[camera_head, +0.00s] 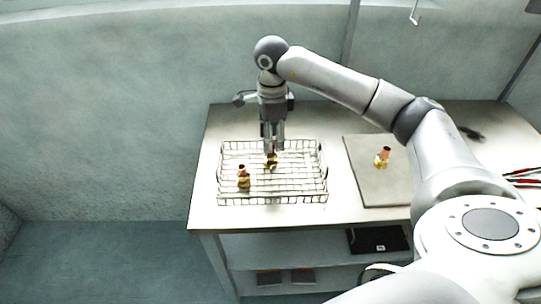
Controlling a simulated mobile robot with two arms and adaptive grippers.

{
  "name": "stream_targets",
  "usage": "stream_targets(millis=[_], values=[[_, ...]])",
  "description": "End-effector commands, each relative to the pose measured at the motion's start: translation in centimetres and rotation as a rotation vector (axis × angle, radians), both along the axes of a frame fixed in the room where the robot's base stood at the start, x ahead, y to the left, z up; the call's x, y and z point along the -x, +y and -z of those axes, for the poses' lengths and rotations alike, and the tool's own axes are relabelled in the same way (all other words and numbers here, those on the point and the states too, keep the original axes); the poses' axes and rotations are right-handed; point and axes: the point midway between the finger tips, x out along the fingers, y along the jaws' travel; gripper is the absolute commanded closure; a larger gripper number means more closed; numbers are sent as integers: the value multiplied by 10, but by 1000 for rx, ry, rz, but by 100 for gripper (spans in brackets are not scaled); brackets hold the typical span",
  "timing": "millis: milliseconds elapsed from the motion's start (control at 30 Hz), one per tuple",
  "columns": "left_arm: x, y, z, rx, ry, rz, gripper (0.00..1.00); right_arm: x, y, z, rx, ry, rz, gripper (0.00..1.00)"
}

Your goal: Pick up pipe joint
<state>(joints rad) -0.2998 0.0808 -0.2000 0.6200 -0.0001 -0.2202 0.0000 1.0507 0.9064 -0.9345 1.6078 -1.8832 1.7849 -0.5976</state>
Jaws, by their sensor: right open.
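My right gripper (272,146) points straight down over the wire mesh basket (300,190). It is open, with its fingertips just above or around a small brass and copper pipe joint (271,161); I cannot tell whether they touch it. A second pipe joint (243,177) stands in the left part of the basket. A third pipe joint (382,157) rests on the square grey board (362,187) to the right of the basket. My left gripper is not in view.
The basket and board stand on a pale table (207,200). Red-handled tools (522,178) lie at the far right edge, and a dark object (471,134) lies near the back. A black item (377,240) sits on the shelf below. The wall rises behind the table.

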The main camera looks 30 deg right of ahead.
Motion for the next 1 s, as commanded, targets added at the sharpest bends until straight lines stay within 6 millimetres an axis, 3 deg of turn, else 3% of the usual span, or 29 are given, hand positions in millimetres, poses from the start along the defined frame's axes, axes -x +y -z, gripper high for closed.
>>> stream_targets(millis=[200,333,633,900,1000], values=[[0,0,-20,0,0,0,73,4,4,26,-1,6,-3,56],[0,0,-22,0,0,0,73,3,3,43,-1,3,-1,56],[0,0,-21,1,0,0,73,2,3,49,-1,1,-2,57],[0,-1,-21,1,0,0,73,2,3,48,-1,1,-2,92],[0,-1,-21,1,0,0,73,2,3,49,-2,1,-2,100]])
